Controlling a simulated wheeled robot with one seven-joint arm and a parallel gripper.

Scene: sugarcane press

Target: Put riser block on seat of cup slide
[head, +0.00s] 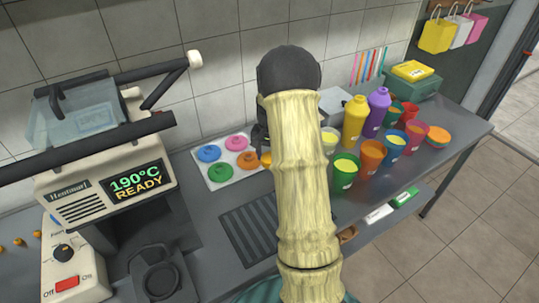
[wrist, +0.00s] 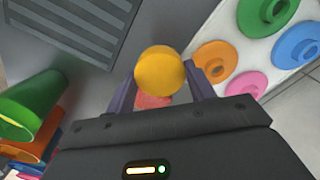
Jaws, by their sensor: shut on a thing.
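My gripper (wrist: 160,80) is shut on a round yellow-orange block (wrist: 159,68), which I take to be the riser block. Its round face shows between the two purple-grey fingers. In the head view only a small yellow bit of the block (head: 266,158) shows past my arm, in front of the white board; most of the gripper is hidden there. A black round seat on a slide (head: 157,281), seemingly the cup slide, sits at the foot of the press (head: 105,175) at lower left and looks empty. The gripper is well to its right. A small reddish patch (wrist: 153,101) shows beyond the block; I cannot tell what it is.
A white board (head: 200,178) holds coloured round pieces. A ribbed drain mat (head: 243,232) lies on the counter between the press and my arm. Several cups, including an orange one (head: 370,158), and bottles, including a purple one (head: 376,112), stand to the right.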

